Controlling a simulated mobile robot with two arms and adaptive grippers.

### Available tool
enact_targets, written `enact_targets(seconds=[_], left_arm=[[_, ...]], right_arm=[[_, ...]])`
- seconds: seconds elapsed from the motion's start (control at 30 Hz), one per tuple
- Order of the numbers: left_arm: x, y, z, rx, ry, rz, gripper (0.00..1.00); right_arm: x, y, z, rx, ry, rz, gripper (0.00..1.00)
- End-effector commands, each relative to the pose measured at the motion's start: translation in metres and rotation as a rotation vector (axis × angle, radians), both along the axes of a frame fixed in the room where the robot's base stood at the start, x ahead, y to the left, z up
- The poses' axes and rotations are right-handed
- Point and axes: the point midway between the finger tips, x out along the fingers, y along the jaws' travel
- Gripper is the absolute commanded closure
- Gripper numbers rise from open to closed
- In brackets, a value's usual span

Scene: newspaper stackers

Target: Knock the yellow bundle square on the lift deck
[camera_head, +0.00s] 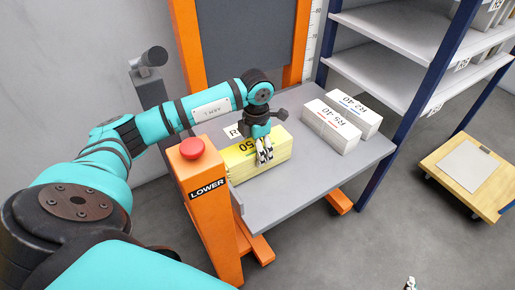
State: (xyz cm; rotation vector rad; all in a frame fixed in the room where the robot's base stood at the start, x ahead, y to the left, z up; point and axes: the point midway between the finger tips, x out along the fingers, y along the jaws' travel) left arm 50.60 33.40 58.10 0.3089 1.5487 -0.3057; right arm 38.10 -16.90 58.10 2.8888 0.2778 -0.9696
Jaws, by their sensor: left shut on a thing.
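The yellow bundle (240,165) lies on the left part of the grey lift deck (285,205), with "50" on its top. My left gripper (265,158) comes down over the bundle from above and is shut on it near the middle. The gripper hides part of the bundle's top and front side. A small tip that looks like part of my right gripper (410,284) shows at the bottom edge, away from the deck; its jaws cannot be made out.
Two white bundles (331,127) (354,112) lie side by side at the deck's back right. An orange post with a red button (191,148) and "LOWER" label stands at the front left. Shelves (385,75) stand behind right. A wooden dolly (452,150) is at far right. The deck's front right is clear.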

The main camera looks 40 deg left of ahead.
Motion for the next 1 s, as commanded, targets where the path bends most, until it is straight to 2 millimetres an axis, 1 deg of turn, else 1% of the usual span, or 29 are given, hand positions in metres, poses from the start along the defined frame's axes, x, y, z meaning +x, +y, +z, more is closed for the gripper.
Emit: enact_targets(seconds=[0.03,0.6,1.0], left_arm=[[0.0007,0.0005,0.003,-0.001,-0.006,0.001,0.92],[-0.0059,0.0034,0.0025,-0.001,-0.004,0.001,0.92],[-0.0068,0.0035,0.0016,0.001,0.001,0.001,0.92]], right_arm=[[-0.0009,-0.0004,-0.0003,-0.001,0.006,0.0,0.6],[-0.0081,-0.0028,-0.0064,-0.011,0.053,-0.003,0.6],[-0.0084,-0.003,-0.0065,-0.011,0.053,-0.005,0.6]])
